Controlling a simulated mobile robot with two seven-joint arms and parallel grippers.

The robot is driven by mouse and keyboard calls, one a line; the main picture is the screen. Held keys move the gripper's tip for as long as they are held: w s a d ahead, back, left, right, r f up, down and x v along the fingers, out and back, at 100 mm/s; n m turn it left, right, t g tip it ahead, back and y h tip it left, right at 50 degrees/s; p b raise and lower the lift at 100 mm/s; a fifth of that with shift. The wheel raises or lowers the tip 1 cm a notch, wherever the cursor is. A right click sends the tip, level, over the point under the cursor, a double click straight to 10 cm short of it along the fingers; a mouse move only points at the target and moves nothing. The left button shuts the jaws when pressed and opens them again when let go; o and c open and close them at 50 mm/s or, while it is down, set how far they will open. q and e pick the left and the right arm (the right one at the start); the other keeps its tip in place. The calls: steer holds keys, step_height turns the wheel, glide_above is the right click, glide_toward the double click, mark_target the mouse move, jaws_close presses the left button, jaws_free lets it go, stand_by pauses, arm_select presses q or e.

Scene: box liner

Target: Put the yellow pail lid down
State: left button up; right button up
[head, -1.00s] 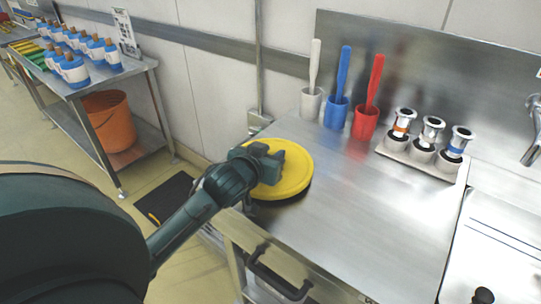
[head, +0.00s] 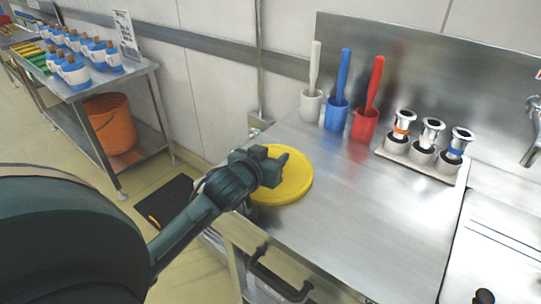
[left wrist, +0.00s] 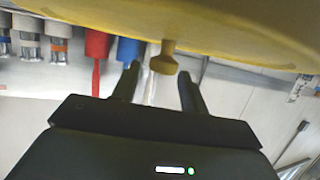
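The yellow pail lid (head: 295,185) lies flat on the left end of the steel counter, near its front left edge. It also shows across the top of the left wrist view (left wrist: 240,30), with its small yellow knob (left wrist: 163,60) toward the fingers. My left gripper (head: 278,167) is over the lid in the head view and hides part of it, including the knob. In the left wrist view the two fingers (left wrist: 158,88) are spread, with gaps on both sides of the knob. My right gripper is not in view.
White, blue (head: 336,116) and red (head: 364,125) cups with handled tools stand at the back of the counter. A tray (head: 430,172) with several metal-topped pieces is to their right. The counter's middle is clear. A shelf table (head: 135,72) with bottles stands left, an orange bucket (head: 110,125) below.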

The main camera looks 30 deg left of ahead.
arm_select(q)
steer(key=shift+o, duration=0.2)
steer(key=shift+s+d+f, duration=0.1)
steer(key=shift+s+f, duration=0.05)
steer(key=shift+f, duration=0.75)
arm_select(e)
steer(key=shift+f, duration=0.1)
arm_select(q)
steer(key=shift+r, duration=0.5)
steer(key=v, duration=0.9)
steer(key=shift+r, duration=0.35)
steer(key=s+r+p, duration=0.1)
steer(key=p, duration=0.2)
steer(key=shift+s+r, duration=0.1)
steer(key=shift+s, duration=0.1)
steer(key=shift+s+p, duration=0.35)
steer(key=shift+s, duration=0.15)
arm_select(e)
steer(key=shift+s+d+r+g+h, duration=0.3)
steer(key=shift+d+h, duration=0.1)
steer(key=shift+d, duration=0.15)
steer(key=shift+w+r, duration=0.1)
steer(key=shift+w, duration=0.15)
